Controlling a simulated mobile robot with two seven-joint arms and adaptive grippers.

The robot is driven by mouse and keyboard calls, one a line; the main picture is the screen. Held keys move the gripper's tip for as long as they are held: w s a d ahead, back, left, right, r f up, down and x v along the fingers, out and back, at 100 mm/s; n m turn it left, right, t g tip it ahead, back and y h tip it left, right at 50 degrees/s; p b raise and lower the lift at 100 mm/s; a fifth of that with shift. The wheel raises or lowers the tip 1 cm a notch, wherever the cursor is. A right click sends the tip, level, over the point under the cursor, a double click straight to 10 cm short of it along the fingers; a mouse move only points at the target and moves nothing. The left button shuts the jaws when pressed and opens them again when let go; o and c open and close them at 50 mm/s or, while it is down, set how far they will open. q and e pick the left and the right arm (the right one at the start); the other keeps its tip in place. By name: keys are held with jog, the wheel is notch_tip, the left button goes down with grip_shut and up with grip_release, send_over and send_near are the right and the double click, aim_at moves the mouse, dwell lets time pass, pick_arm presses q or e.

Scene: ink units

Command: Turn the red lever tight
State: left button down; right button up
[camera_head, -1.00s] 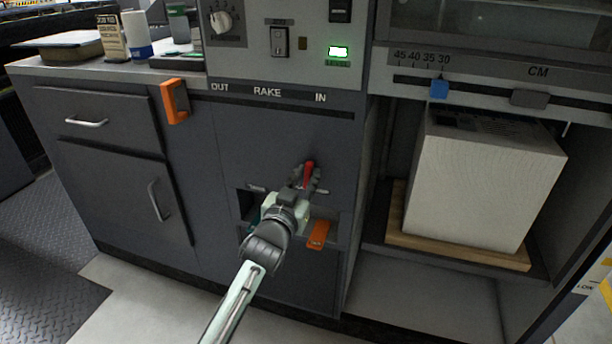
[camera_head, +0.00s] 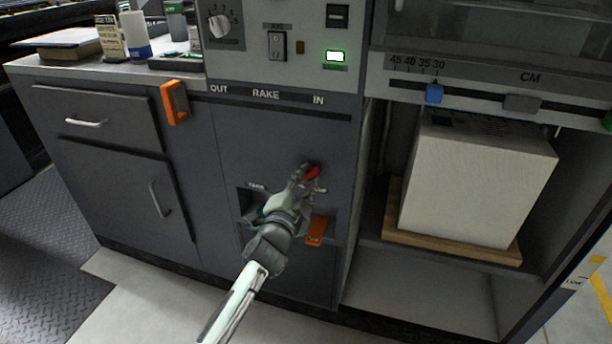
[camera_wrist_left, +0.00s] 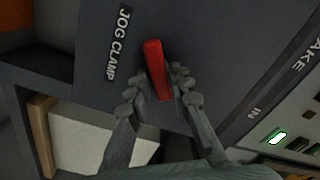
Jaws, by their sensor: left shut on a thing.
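The red lever (camera_head: 313,173) sits on the dark front panel of the machine, below the RAKE slot. In the left wrist view the lever (camera_wrist_left: 156,68) shows as a red bar beside the words JOG CLAMP. My left gripper (camera_head: 305,180) reaches it from the lower left. In the left wrist view the fingers of my left gripper (camera_wrist_left: 158,88) are closed on both sides of the lever, with its far end sticking out between them. In the head view the fingers hide part of the lever. My right gripper does not show.
An orange handle (camera_head: 317,231) is just below my left gripper, next to a dark recess. Another orange handle (camera_head: 175,102) is at the upper left. A white block stack (camera_head: 478,190) stands on a wooden board in the open bay at right.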

pick_arm(q)
jog(key=m, duration=0.7)
jog(key=shift+f, duration=0.2)
dwell(0.5)
jog(key=c, duration=1.5)
grip_release()
jog(key=v, duration=1.2)
